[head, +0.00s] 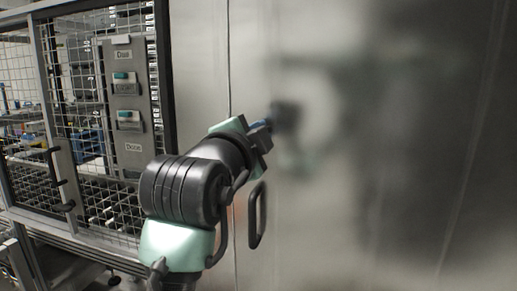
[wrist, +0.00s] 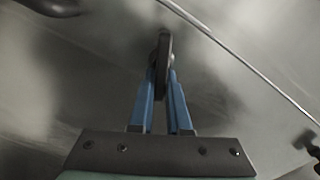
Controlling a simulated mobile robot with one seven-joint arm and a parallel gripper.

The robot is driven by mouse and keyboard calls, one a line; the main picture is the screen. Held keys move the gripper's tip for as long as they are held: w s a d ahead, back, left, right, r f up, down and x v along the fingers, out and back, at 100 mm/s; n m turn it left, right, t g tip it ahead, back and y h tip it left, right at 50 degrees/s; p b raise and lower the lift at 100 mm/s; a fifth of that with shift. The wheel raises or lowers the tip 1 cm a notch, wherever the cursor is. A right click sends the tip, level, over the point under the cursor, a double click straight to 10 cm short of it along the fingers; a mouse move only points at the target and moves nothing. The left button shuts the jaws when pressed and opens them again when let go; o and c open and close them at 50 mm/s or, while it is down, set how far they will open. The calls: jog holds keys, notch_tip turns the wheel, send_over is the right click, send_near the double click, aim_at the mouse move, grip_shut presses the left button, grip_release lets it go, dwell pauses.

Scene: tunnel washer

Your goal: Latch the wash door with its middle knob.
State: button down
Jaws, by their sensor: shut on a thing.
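The wash door (head: 400,150) is a large, shiny steel panel filling the right of the head view. A narrow vertical seam runs along its left side. My gripper (wrist: 163,78) has blue fingers, closed on the dark middle knob (wrist: 165,45), which stands edge-on between the fingertips in the wrist view. In the head view my gripper (head: 264,127) reaches the panel just right of the seam. There the knob is hidden or merges with the gripper and its blurred reflection. The knob's exact turn relative to the latch cannot be told.
A dark loop handle (head: 257,215) sticks out from the panel below my gripper. At the left stands a wire-mesh guard (head: 75,100) with a grey control panel (head: 127,105) bearing door labels. In the wrist view, dark parts show at the upper left and right edge.

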jog(key=m+b, duration=0.1)
jog(key=m, duration=0.1)
jog(key=f+m+b, duration=0.1)
jog(key=m+b, duration=0.1)
jog(key=shift+d+m, duration=0.1)
jog(key=shift+m, duration=0.3)
dwell(0.4)
jog(key=c, duration=0.9)
grip_release()
jog(key=shift+s, duration=0.1)
jog(key=b+v, duration=0.4)
jog(key=v, duration=0.9)
jog(key=shift+r, duration=0.15)
